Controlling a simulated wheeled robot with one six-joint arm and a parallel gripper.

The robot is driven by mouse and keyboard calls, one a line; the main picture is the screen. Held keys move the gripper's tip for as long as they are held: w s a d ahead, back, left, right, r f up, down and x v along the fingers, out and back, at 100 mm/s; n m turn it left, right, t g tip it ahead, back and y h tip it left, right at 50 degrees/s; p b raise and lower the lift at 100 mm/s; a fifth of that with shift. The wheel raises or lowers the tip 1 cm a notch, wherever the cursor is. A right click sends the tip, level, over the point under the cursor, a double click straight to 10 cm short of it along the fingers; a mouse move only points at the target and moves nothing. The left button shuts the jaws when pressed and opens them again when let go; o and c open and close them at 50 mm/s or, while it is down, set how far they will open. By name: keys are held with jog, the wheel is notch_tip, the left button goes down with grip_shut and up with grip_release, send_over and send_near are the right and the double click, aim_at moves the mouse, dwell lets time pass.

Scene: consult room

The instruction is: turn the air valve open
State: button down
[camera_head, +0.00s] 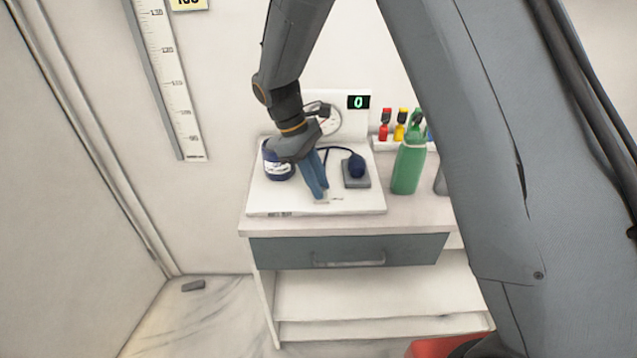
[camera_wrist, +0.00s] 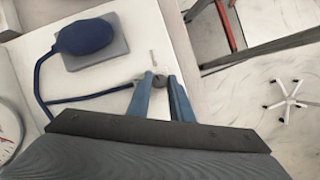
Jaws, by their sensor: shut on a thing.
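The air valve (camera_wrist: 159,84) is a small dark round knob on the white board, seen in the wrist view between my fingertips. My gripper (camera_head: 319,194) points down at the front of the board, and in the wrist view my gripper (camera_wrist: 160,82) is shut on the valve with its blue fingers on either side. In the head view the fingers hide the valve. A dark blue squeeze bulb (camera_head: 357,166) lies on a grey block beside the gripper; the bulb (camera_wrist: 84,37) shows at upper left in the wrist view. A dark blue tube (camera_wrist: 40,80) runs by it.
The white board (camera_head: 262,202) rests on a cabinet top (camera_head: 410,218). A dark blue cuff (camera_head: 276,163), a round gauge (camera_head: 330,121) and a display reading 0 (camera_head: 358,102) stand behind. A green bottle (camera_head: 408,167) and red and yellow bottles are at right.

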jog(key=shift+w+m+g+y, duration=0.1)
jog(key=shift+m+g+y, duration=0.4)
jog(key=shift+m, duration=1.3)
jog(key=shift+d, duration=0.1)
jog(key=c, duration=1.6)
grip_release()
jog(key=b+v, duration=0.2)
jog(key=v, duration=0.6)
jog(key=shift+w+f+b, duration=0.1)
jog(key=shift+b, duration=0.3)
